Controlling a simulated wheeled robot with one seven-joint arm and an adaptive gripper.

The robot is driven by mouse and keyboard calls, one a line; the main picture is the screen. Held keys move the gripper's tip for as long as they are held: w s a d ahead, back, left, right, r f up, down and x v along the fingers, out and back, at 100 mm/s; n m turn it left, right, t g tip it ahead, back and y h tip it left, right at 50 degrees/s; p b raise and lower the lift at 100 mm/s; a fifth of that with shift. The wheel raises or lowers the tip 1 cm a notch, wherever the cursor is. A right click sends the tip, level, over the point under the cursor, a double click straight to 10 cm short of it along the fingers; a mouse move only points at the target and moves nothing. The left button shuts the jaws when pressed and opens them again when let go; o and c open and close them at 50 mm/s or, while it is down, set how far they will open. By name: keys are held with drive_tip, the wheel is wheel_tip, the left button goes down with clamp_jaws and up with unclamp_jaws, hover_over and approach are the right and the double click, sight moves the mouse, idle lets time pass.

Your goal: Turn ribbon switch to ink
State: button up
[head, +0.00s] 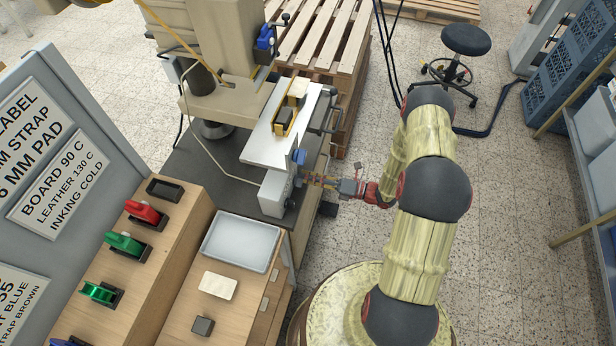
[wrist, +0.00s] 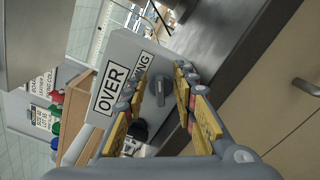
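A light grey control box (head: 275,192) stands at the press's front right corner. In the wrist view the box (wrist: 122,50) bears the label OVER and a second label, partly hidden, ending in NING. A small dark grey lever knob (wrist: 160,88) sits on its face, beside the labels; I take it as the switch. My gripper (wrist: 159,80) is open, its yellow fingers on either side of the knob with gaps showing. In the head view my gripper (head: 309,180) is just right of the box. I cannot tell which setting the knob marks.
A wooden bench with an empty white tray (head: 242,243) and coloured foil rolls (head: 125,244) is at left. Pallets (head: 325,40) stand behind.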

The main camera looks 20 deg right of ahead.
drive_tip(key=v, duration=1.2)
idle(0.4)
